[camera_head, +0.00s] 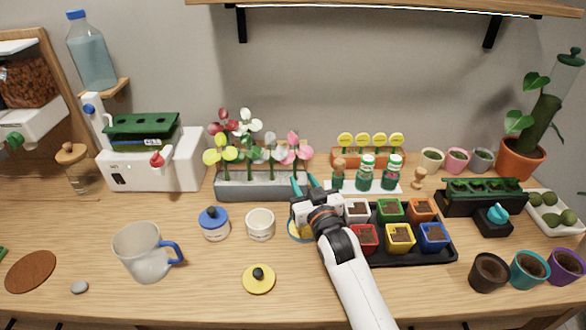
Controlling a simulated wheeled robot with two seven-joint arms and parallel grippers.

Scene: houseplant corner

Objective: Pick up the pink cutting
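The pink cutting (299,147) stands upright at the right end of a grey trough (250,187). Its pink head shows clearly, but its lower stem is partly hidden. My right gripper (304,184) reaches in from the front, just below and in front of the pink cutting by the trough's right end. Its two teal fingers are spread apart with nothing seen between them. I cannot tell whether they touch the trough. My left gripper is out of view.
Red, white and yellow-green cuttings (216,153) crowd the trough left of the pink one. A black tray (447,252) of coloured pots lies beside my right arm. A mug (143,252) stands front left.

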